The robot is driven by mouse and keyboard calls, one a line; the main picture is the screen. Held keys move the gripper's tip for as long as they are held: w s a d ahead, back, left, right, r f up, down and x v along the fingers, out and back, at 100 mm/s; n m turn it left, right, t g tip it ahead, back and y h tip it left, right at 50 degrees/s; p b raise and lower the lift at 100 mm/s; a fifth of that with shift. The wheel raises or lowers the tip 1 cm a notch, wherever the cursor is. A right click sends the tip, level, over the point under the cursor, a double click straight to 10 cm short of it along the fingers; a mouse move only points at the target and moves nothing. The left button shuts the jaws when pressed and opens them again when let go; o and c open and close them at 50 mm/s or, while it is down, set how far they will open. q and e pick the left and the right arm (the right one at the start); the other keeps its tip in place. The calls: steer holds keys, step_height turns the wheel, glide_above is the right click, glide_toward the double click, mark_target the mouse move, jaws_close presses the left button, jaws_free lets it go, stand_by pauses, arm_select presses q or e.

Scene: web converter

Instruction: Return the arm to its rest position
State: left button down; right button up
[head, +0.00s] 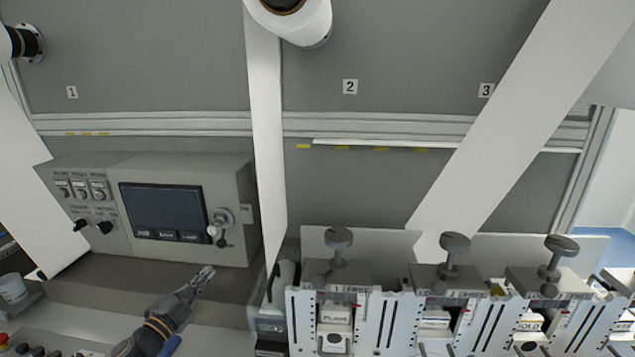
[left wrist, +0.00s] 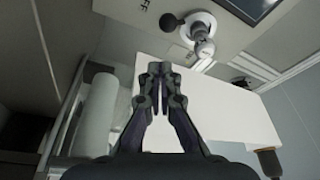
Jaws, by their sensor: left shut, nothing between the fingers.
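My left gripper (head: 203,279) is shut and empty. In the head view its arm comes up from the bottom, left of centre, and the fingertips are over the dark ledge below the grey control box (head: 90,220). In the left wrist view the closed fingers (left wrist: 160,70) point up the picture, with a white sheet (left wrist: 230,105) behind them. The lever knob (head: 218,226) on the control box is above the fingertips, apart from them; it also shows in the left wrist view (left wrist: 203,45). My right gripper is not in view.
A dark screen (head: 163,211) is set in the control box. White web strips (head: 266,130) hang down the middle and right (head: 480,130). Several slotted units with grey knobs (head: 455,243) stand at the lower right. A white roller (left wrist: 97,115) is left of the fingers in the wrist view.

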arm_select(q)
steer(key=s+f+n+g+y, duration=0.2)
steer(key=s+f+n+y, duration=0.1)
steer(key=s+f+n, duration=0.1)
steer(key=s+d+f+n+g+y, duration=0.1)
steer(key=s+f+n+g+y, duration=0.1)
steer(key=s+f+n+y, duration=0.1)
steer(key=s+f+n+g+y, duration=0.3)
steer(key=s+f+n, duration=0.2)
steer(key=shift+s+d+f+n, duration=0.35)
steer(key=shift+s+d+n, duration=0.05)
steer(key=s+d+f+n+g+h, duration=0.1)
steer(key=s+d+f+g, duration=0.2)
steer(key=s, duration=0.6)
steer(key=s+d+f+n+g+h, duration=0.1)
steer(key=s+d+f+g, duration=0.1)
steer(key=s+d+g, duration=0.45)
steer(key=s+a+f, duration=0.2)
steer(key=a+f, duration=0.1)
steer(key=f, duration=1)
steer(key=s+a+f, duration=0.2)
steer(key=s+f, duration=0.1)
steer(key=f, duration=1)
steer(key=s+a+f+n+g, duration=0.1)
steer(key=s+f, duration=1.5)
steer(key=s, duration=0.2)
steer(key=shift+a+f, duration=0.2)
steer(key=shift+a, duration=0.1)
